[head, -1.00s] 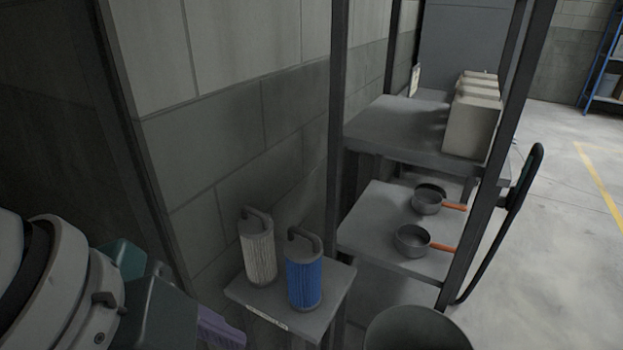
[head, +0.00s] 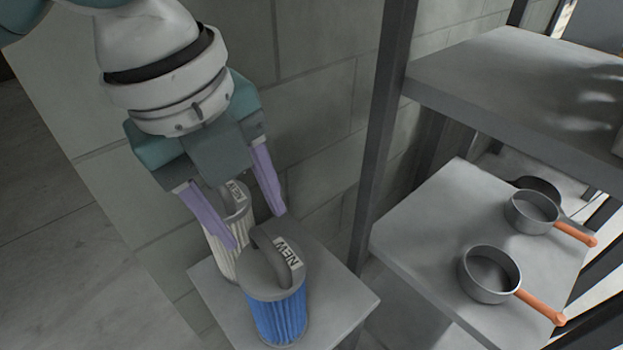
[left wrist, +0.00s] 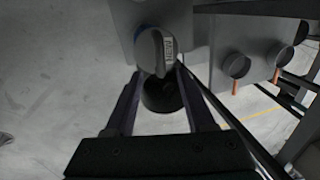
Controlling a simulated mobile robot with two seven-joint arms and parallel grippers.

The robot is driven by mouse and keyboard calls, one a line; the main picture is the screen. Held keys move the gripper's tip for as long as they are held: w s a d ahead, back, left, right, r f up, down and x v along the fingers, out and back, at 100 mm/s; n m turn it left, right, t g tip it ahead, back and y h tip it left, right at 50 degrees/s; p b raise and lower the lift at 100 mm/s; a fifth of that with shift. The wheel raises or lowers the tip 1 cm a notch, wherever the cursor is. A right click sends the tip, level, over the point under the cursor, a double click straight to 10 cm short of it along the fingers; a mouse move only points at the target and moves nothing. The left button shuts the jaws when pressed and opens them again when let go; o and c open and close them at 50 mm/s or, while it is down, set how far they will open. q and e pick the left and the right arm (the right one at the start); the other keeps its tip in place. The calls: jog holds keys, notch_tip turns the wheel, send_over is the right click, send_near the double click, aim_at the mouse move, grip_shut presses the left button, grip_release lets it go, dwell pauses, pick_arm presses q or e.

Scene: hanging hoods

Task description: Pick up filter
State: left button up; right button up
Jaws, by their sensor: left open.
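The blue filter (head: 277,315) stands upright on a small grey stand (head: 345,293), with a grey top, a loop handle and a "NEW" label. The white pleated filter (head: 222,252) stands behind it to the left, partly hidden by my gripper and the blue filter. My left gripper (head: 256,228) is open and empty, its purple fingers pointing down above the filters. My right gripper is out of view.
A dark post (head: 378,130) rises right of the stand. Beyond it, a lower shelf (head: 420,215) holds pans with orange handles (head: 490,275), below an upper shelf (head: 500,75). A block wall (head: 320,100) stands behind. A dark round container (left wrist: 162,95) shows in the left wrist view.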

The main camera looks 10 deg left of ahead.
aim_at(266, 247)
pick_arm(q)
jog(key=f, duration=0.4)
jog(key=w+f, duration=0.1)
jog(key=f, duration=0.1)
jog(key=shift+d+f, duration=0.15)
jog(key=shift+d, duration=0.15)
jog(key=shift+c, duration=0.2)
grip_shut()
